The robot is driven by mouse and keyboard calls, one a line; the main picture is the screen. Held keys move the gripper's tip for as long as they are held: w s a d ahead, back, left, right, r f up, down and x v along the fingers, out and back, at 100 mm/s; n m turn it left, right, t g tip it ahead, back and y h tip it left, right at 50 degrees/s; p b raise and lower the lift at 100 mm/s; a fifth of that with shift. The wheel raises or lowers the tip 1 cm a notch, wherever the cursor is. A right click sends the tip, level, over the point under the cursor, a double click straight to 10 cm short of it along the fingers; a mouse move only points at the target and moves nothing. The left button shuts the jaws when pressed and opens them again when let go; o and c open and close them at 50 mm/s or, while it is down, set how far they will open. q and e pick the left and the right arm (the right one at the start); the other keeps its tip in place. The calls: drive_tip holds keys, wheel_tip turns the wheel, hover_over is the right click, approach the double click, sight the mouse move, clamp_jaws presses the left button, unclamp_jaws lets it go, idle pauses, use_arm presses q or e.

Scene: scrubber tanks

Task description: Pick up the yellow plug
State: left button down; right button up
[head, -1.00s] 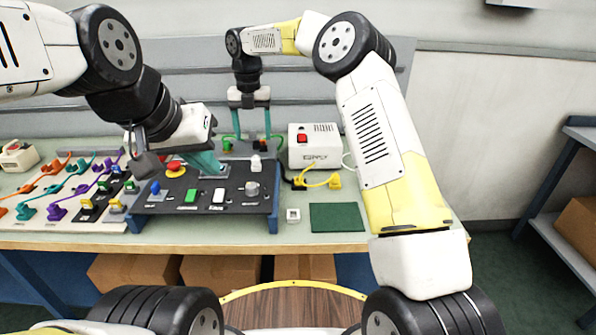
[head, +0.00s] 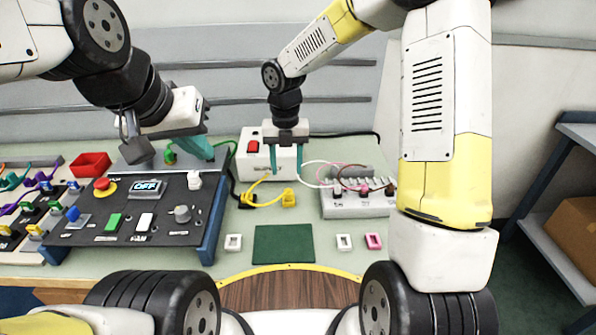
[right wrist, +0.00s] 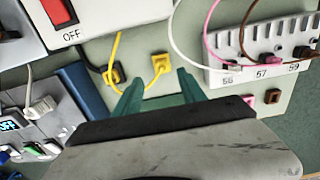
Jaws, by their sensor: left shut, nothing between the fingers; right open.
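The yellow plug (head: 289,198) lies on the green bench top at the end of a yellow cord. In the right wrist view the plug (right wrist: 160,64) shows between and just beyond the fingertips. My right gripper (head: 286,175) is open and points down above and behind the plug, in front of the white supply box. It is empty and apart from the plug; its fingers also show in the right wrist view (right wrist: 160,78). My left gripper (head: 207,156) is shut and empty over the back right of the dark control panel.
The white supply box (head: 262,158) with a red switch stands behind the plug. A black connector (head: 247,198) on the cord lies to its left. A terminal strip (head: 355,203) with wires is at right. The control panel (head: 125,215) is at left; a green mat (head: 284,244) lies in front.

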sight(288, 191)
drive_tip(key=f, duration=0.7)
drive_tip(key=shift+s+d+f, duration=0.15)
drive_tip(key=shift+s+f, duration=0.1)
drive_tip(key=shift+f, duration=0.1)
clamp_jaws()
